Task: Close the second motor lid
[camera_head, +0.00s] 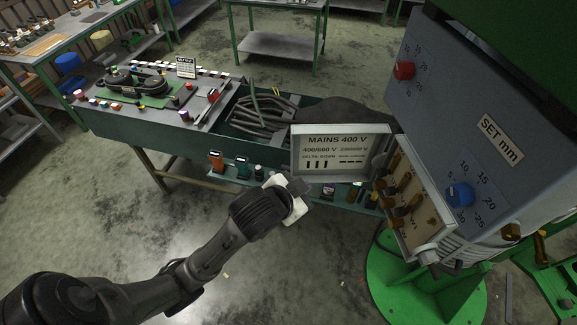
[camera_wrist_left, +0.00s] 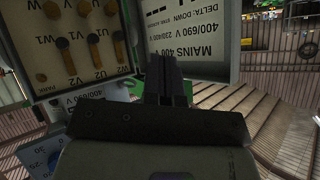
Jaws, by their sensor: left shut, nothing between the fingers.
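The motor lid (camera_head: 340,149) stands open, its white inner face printed "MAINS 400 V" turned toward me. It is joined at its right side to the terminal box (camera_head: 408,205), where brass terminals lie exposed. My left gripper (camera_head: 301,186) is shut and empty, just below the lid's lower left part. In the left wrist view the shut fingers (camera_wrist_left: 167,80) overlap the lid (camera_wrist_left: 203,38), with the terminal box (camera_wrist_left: 75,45) to the left. I cannot tell whether the fingers touch the lid. My right gripper is not in view.
The grey motor housing (camera_head: 485,125) with a red knob (camera_head: 404,70) and blue knob (camera_head: 459,195) stands right on a green base (camera_head: 385,285). A green workbench (camera_head: 125,130) with parts and a bin of rods is behind the lid. Open floor lies at front left.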

